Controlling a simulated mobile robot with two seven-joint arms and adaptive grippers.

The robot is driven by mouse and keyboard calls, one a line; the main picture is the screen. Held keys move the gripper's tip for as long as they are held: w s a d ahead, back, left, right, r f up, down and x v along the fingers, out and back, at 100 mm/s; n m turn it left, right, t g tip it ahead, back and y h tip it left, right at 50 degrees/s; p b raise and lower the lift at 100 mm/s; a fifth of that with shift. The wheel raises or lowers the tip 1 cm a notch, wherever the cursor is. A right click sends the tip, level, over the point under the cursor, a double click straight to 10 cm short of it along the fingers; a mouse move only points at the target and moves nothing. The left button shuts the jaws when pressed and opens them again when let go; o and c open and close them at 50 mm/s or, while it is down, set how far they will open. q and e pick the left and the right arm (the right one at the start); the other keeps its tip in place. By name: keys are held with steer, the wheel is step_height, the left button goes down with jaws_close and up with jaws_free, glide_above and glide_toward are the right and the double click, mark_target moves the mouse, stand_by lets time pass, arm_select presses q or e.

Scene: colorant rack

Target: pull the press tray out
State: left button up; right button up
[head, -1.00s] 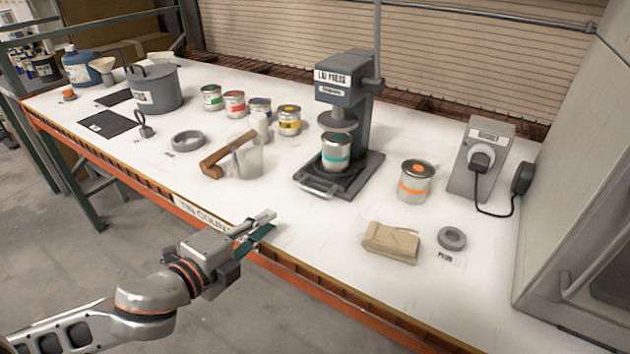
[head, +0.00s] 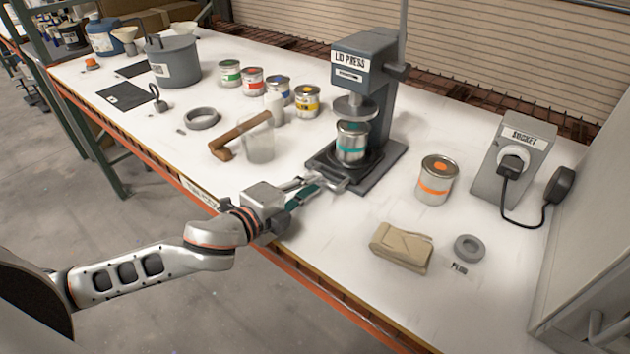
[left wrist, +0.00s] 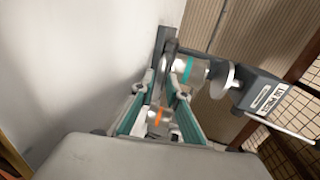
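The lid press (head: 365,60) stands on the counter, with a teal-banded can (head: 352,143) under its round plate. The can is on the dark press tray (head: 325,166), low on the press base; the tray's metal handle (head: 333,182) faces the counter's front edge. My left gripper (head: 312,186) is at this handle, its fingers pointing toward the press. In the left wrist view my left gripper (left wrist: 161,77) has its teal-lined fingers apart, and the can (left wrist: 190,68) shows beyond them. I cannot tell whether the fingers touch the handle. My right gripper is not in view.
An orange-banded can (head: 436,180), a folded tan cloth (head: 401,246) and a grey ring (head: 468,247) lie right of the press. A socket box (head: 512,155) stands far right.

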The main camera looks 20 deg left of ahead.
arm_select(q)
steer(key=shift+x, duration=1)
steer(key=shift+c, duration=0.5)
jaws_close()
